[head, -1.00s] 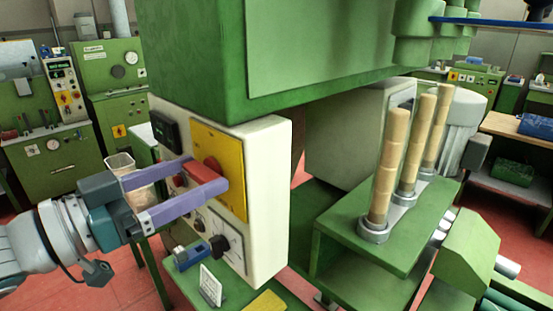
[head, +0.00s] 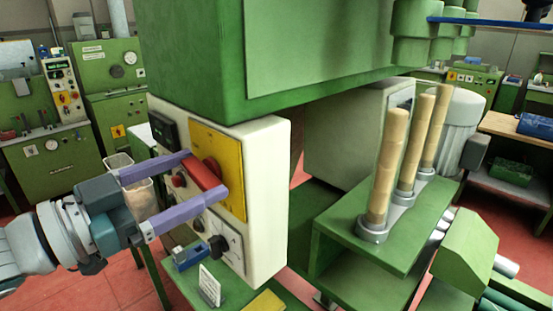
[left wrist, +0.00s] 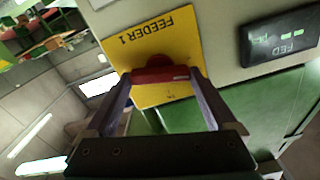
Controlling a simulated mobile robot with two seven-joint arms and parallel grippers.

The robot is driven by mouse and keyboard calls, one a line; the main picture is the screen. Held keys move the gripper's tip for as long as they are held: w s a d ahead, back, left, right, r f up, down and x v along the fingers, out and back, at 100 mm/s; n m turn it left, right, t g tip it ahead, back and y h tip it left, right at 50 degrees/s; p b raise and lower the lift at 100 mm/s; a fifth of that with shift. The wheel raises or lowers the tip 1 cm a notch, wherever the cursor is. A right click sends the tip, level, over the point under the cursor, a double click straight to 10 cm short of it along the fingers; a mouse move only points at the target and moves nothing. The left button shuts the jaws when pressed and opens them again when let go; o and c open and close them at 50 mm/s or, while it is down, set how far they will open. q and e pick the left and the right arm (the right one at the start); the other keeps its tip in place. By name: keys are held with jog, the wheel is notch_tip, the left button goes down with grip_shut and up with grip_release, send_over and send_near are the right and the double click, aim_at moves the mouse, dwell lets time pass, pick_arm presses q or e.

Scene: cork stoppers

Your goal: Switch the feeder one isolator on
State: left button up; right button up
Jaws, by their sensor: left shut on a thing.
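The feeder one isolator is a red handle (head: 208,176) on a yellow plate (head: 232,158) on the front of a cream control box. In the left wrist view the plate (left wrist: 175,45) reads "FEEDER 1" upside down, and the red handle (left wrist: 160,76) lies across between my fingertips. My left gripper (head: 205,172), with purple fingers, is shut on the handle, one finger at each end. In the head view the handle slants down to the right. Its round red hub shows behind it. My right gripper is not in view.
A blue clamp-like part (head: 188,257) and a white card (head: 210,286) stand on the green ledge. Cork stacks (head: 385,170) stand at right.

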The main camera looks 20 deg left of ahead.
pick_arm(q)
jog(key=m, duration=0.3)
jog(key=shift+m, duration=0.4)
jog(key=m, duration=0.3)
jog(key=shift+d+m+b, duration=0.1)
jog(key=shift+m+b, duration=0.2)
jog(key=shift+b, duration=0.05)
jog(key=m+b, duration=0.1)
jog(key=m, duration=0.3)
jog(key=shift+f, duration=0.15)
jog(key=shift+m+b, duration=0.4)
jog(key=shift+m, duration=1.4)
jog(key=o, duration=1.1)
jog(key=shift+c, duration=0.2)
